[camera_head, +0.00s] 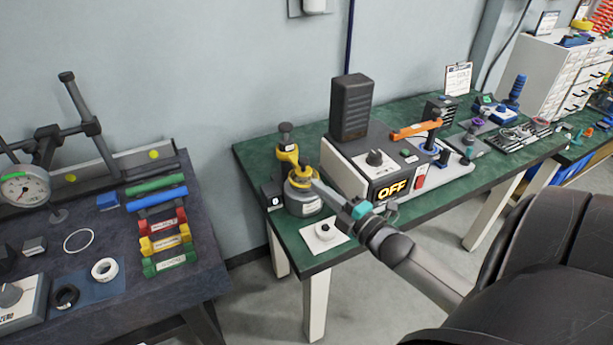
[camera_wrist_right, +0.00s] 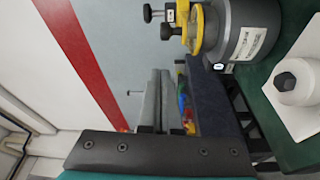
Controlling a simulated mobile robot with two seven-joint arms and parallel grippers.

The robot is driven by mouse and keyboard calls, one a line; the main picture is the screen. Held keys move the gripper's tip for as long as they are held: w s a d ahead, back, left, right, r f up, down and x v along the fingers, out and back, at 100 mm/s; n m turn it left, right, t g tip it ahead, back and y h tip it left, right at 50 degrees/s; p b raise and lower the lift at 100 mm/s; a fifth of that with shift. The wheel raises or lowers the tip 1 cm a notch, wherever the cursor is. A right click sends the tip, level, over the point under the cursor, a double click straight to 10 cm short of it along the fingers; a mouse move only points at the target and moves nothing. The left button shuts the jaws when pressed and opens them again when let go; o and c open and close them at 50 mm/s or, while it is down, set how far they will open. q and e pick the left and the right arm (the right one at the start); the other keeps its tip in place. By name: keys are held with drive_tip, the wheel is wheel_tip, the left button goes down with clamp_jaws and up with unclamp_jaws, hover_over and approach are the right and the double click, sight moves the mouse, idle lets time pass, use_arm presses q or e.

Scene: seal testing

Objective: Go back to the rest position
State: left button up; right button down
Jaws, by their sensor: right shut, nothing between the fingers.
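My right gripper (camera_head: 325,190) reaches in from the lower right in the head view. Its tip is beside the grey cylindrical device with a yellow clamp (camera_head: 300,185) at the near left part of the green bench (camera_head: 290,240). In the right wrist view its two grey fingers (camera_wrist_right: 152,88) lie together with nothing between them. The device with the yellow clamp also shows at the top of that view (camera_wrist_right: 240,35). Whether the fingertips touch the device is hard to tell, but the fingers hold nothing. My left gripper is not in view.
A white round piece on a white plate (camera_head: 325,233) lies at the bench's front edge. A control box with a lit "OFF" display (camera_head: 391,189) stands right of the device. A dark table (camera_head: 120,310) with a dial gauge and coloured bars stands left, across a gap.

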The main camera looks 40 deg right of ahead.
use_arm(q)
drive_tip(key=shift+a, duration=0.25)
use_arm(e)
drive_tip(key=shift+s+d, duration=0.1)
drive_tip(key=shift+s, duration=0.5)
